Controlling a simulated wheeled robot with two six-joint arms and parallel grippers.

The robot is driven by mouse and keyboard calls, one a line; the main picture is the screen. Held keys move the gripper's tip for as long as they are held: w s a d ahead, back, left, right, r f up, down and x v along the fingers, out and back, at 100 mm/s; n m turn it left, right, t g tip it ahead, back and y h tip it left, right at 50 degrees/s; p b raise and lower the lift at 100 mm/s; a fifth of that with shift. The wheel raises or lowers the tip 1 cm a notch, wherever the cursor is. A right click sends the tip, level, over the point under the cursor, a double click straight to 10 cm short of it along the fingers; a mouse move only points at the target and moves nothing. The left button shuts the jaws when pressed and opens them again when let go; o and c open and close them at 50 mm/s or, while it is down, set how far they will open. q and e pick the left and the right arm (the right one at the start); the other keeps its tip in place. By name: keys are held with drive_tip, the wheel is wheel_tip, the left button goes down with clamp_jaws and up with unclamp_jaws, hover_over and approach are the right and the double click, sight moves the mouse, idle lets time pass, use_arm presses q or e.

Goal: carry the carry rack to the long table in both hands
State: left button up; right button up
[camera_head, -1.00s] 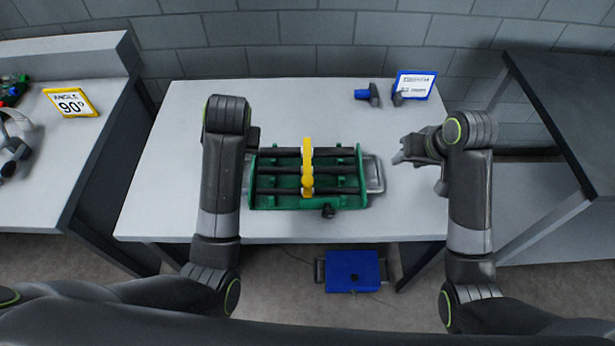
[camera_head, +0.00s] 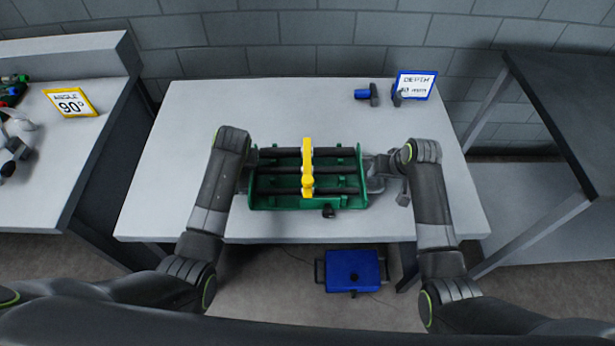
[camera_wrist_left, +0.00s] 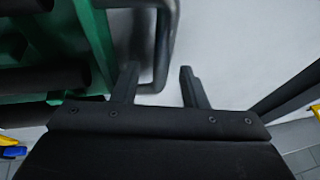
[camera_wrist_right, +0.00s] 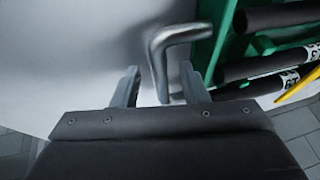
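The carry rack (camera_head: 262,202) is a green tray with black bars and a yellow upright piece (camera_head: 307,165) across its middle. It rests on a white table (camera_head: 190,120). It has a grey metal handle at each end. In the left wrist view my left gripper (camera_wrist_left: 158,82) is open, and the left handle (camera_wrist_left: 163,45) passes between or just beside its fingertips. In the right wrist view my right gripper (camera_wrist_right: 160,80) is open, with the right handle (camera_wrist_right: 162,60) between its fingers. In the head view my left arm hides the left gripper and handle.
A blue sign (camera_head: 414,85) and a small blue-and-black part (camera_head: 367,95) stand at the table's back right. A bench with an angle sign (camera_head: 71,102) is at the left. A dark-topped table (camera_head: 570,110) is at the right. A blue case (camera_head: 352,270) lies on the floor in front.

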use_arm(q)
drive_tip(key=shift+c, duration=0.4)
use_arm(e)
drive_tip(key=shift+c, duration=0.4)
use_arm(q)
clamp_jaws()
use_arm(e)
clamp_jaws()
use_arm(q)
drive_tip(key=shift+f, duration=0.1)
drive_tip(key=shift+w+r, duration=0.15)
drive_tip(key=shift+r, duration=0.05)
use_arm(e)
drive_tip(key=shift+w+r, duration=0.15)
